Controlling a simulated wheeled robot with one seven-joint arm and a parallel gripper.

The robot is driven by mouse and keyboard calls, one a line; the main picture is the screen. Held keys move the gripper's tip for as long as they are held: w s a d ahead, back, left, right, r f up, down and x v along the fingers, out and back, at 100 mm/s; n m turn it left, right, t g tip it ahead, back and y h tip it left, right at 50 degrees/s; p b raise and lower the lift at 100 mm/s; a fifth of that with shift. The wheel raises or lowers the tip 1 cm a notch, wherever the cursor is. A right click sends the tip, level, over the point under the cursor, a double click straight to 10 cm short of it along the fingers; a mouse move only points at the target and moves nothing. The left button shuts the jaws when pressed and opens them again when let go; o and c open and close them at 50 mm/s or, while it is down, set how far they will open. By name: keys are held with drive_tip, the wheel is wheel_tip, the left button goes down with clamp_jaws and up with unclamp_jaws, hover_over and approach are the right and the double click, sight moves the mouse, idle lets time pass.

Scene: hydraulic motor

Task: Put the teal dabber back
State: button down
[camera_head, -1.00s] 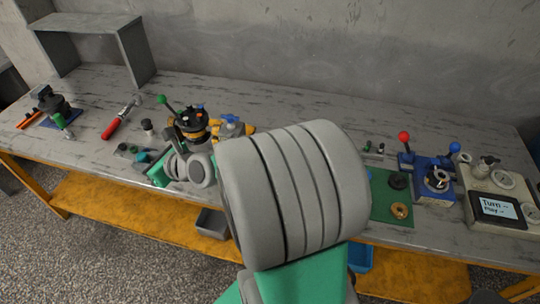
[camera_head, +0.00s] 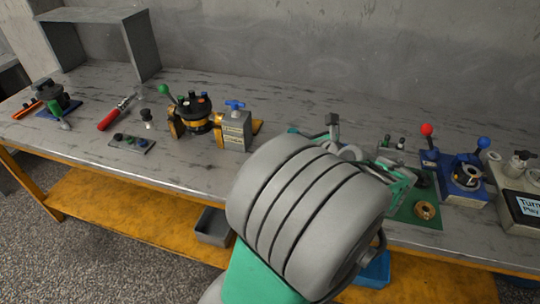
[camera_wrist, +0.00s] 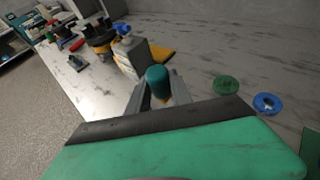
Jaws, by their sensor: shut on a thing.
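The teal dabber (camera_wrist: 157,81) shows in the wrist view as a rounded teal cap, upright between the grey fingers. My gripper (camera_wrist: 159,92) is shut on it. In the head view my gripper and the dabber are largely hidden behind my grey arm link, over the right half of the bench. A small grey plate (camera_head: 131,144) with dark knobs lies on the bench left of centre; it also shows in the wrist view (camera_wrist: 77,63). I cannot tell from its small size whether it has an empty seat.
A black-and-yellow motor unit (camera_head: 195,118) with a green-knobbed lever stands beside a blue-handled valve block (camera_head: 236,128). A green mat (camera_head: 420,209) and a blue fixture with red and blue knobs (camera_head: 462,184) are at right. Green and blue (camera_wrist: 268,103) discs lie ahead. The bench behind the motor is clear.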

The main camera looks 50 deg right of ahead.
drive_tip(key=w+d+f, duration=0.1)
drive_tip(key=w+f, duration=0.1)
drive_tip(key=w, duration=0.1)
drive_tip(key=w+d+f+b, duration=0.1)
drive_tip(key=w+f, duration=0.2)
drive_tip(key=w, duration=0.1)
drive_tip(key=w+d+f, duration=0.1)
drive_tip(key=w+f, duration=0.2)
drive_tip(key=shift+w+f+b, duration=0.15)
drive_tip(key=shift+w+b, duration=0.25)
drive_tip(key=shift+w+f+b, duration=0.15)
drive_tip(key=shift+f+b, duration=0.05)
drive_tip(key=shift+f, duration=0.75)
drive_tip(key=shift+w+f+b, duration=0.15)
drive_tip(key=shift+f+b, duration=0.05)
drive_tip(key=shift+f, duration=0.75)
drive_tip(key=shift+f, duration=0.15)
drive_tip(key=c, duration=1.1)
unclamp_jaws()
drive_tip(key=shift+c, duration=0.2)
